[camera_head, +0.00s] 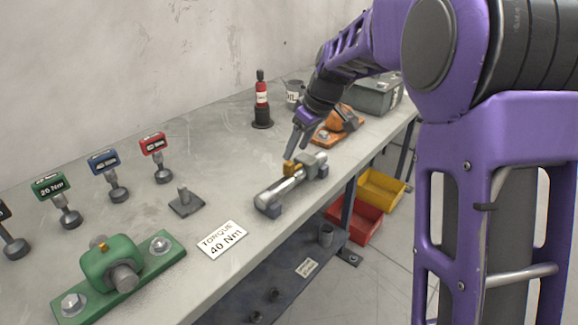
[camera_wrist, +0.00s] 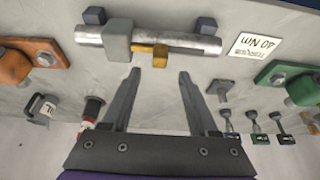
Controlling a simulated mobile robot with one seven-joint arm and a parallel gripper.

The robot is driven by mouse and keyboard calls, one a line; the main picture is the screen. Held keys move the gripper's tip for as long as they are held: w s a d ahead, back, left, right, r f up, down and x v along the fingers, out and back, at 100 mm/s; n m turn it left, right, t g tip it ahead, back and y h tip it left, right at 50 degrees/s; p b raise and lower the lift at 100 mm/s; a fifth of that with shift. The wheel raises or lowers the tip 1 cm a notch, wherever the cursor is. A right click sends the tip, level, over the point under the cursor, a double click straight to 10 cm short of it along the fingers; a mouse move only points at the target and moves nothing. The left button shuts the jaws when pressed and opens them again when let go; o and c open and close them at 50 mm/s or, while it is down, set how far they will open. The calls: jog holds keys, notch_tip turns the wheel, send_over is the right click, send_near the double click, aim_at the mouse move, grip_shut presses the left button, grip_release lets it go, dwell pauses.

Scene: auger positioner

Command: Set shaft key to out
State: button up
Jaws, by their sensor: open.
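A steel shaft (camera_head: 285,190) lies across two dark supports on the bench in the head view, with a grey block (camera_head: 310,163) around its far end. A small brass-coloured key (camera_head: 291,168) sits at the shaft beside that block. In the wrist view the shaft (camera_wrist: 188,42) runs across the top, and the key (camera_wrist: 160,50) is at its lower edge, right of the grey block (camera_wrist: 117,42). My gripper (camera_wrist: 160,75) is open and empty, its fingertips just short of the shaft, with the key between their lines. In the head view my gripper (camera_head: 295,148) is just above the key.
A green flanged unit (camera_head: 110,265), a "TORQUE 40 Nm" card (camera_head: 221,239) and several torque tools stand nearer. An orange unit (camera_head: 325,137), a red-and-black bottle (camera_head: 262,100) and a grey case (camera_head: 375,95) are farther back. Yellow (camera_head: 381,187) and red bins (camera_head: 355,218) sit below the bench edge.

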aim_at(290, 163)
jog(key=x, duration=0.7)
jog(key=shift+f, duration=0.1)
grip_shut()
dwell(1.2)
